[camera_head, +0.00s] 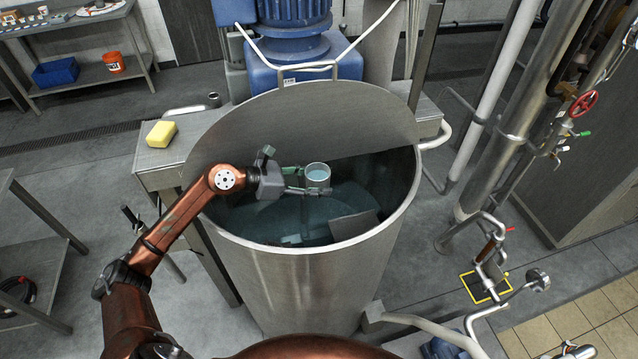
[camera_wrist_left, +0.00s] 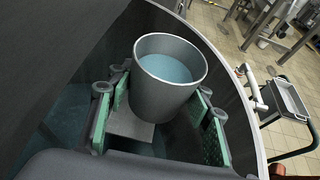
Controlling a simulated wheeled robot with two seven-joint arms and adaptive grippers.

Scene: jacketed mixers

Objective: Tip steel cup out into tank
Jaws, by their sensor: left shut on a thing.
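The steel cup (camera_head: 317,178) is held upright over the open tank and has pale blue liquid in it. In the left wrist view the cup (camera_wrist_left: 150,95) stands between the green finger pads, with the liquid well below its rim. My left gripper (camera_head: 304,180) reaches in from the left and is shut on the cup. Its fingers (camera_wrist_left: 165,115) also show on both sides of the cup in the left wrist view. The steel tank (camera_head: 290,285) has bluish liquid inside, with a shaft and a flat plate in it. My right gripper is not in view.
A half lid (camera_head: 300,115) stands raised at the back of the tank, below the blue motor (camera_head: 300,45). A yellow sponge (camera_head: 161,134) lies on the steel ledge at left. Pipes and a red valve wheel (camera_head: 583,103) stand at right.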

